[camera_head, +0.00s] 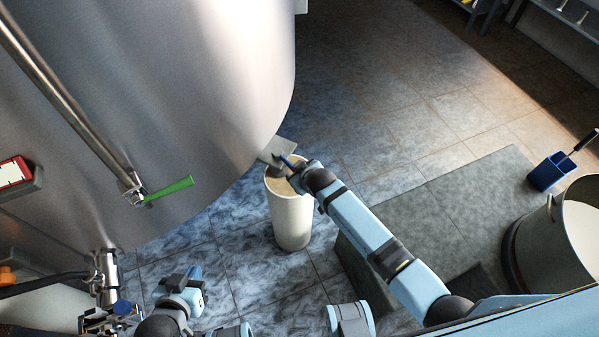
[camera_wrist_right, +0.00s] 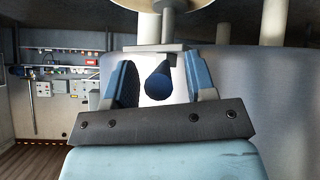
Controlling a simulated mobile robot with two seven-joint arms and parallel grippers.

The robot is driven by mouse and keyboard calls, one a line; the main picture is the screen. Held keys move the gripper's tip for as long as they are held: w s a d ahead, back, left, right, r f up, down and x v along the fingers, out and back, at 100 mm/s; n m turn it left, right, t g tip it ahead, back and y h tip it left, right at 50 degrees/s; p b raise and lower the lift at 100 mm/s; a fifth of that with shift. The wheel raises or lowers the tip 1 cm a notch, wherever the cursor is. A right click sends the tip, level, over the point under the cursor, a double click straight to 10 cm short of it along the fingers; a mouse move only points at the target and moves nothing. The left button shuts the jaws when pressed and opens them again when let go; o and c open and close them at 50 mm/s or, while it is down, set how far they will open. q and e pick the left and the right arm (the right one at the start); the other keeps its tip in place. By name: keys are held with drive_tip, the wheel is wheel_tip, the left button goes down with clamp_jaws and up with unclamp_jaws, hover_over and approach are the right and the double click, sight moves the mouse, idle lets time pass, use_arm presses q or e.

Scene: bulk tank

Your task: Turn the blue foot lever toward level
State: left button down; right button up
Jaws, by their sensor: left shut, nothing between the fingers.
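The blue foot lever (camera_wrist_right: 158,82) shows in the right wrist view as a dark blue, rounded end pointing toward the camera. My right gripper (camera_wrist_right: 164,82) has its fingers apart, one on each side of this end, with gaps visible. In the head view my right gripper (camera_head: 286,168) is at the top of a whitish cylinder (camera_head: 291,220) beside the steel tank (camera_head: 190,80); the lever cannot be made out clearly there. My left gripper (camera_head: 188,273) is shut and empty at the lower left, away from the cylinder.
A green handle (camera_head: 169,191) sticks out from the tank's pipe. A valve (camera_head: 105,270) with a hose is at the lower left. A grey block (camera_head: 440,205), a blue holder (camera_head: 551,172) and a large pot (camera_head: 545,245) stand at right. Tiled floor beyond is clear.

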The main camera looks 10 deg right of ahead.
drive_tip(key=shift+r, duration=0.1)
drive_tip(key=shift+s+d+r, duration=0.1)
drive_tip(key=shift+s+r, duration=0.15)
drive_tip(key=shift+s, duration=0.05)
drive_tip(key=p+v, duration=0.2)
drive_tip(key=v, duration=1.1)
drive_tip(key=shift+d+f, duration=0.1)
